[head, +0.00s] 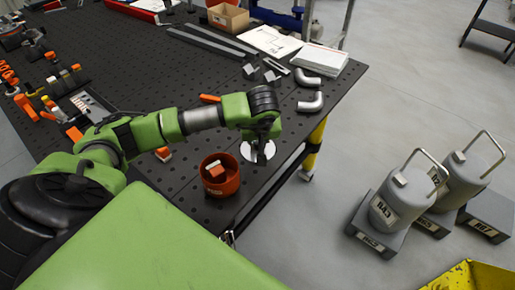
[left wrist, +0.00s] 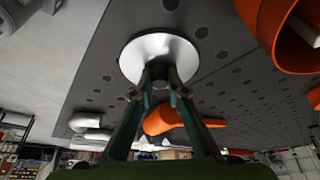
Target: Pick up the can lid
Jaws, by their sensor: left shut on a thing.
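The can lid is a round, pale metal disc (head: 247,152) near the right edge of the dark perforated table in the head view. In the left wrist view the lid (left wrist: 150,46) lies flat-looking just beyond my fingertips. My left gripper (head: 261,158) reaches down over it. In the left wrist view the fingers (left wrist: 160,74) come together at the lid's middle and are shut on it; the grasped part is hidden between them. I cannot tell whether the lid touches the table. My right gripper is not in view.
An orange-red can (head: 220,186) with small items inside stands close to the left of the lid. Silver pipe elbows (head: 310,103) lie near the table's right edge. An orange-handled tool (head: 209,98) lies behind my arm. Grey weights (head: 397,205) stand on the floor at right.

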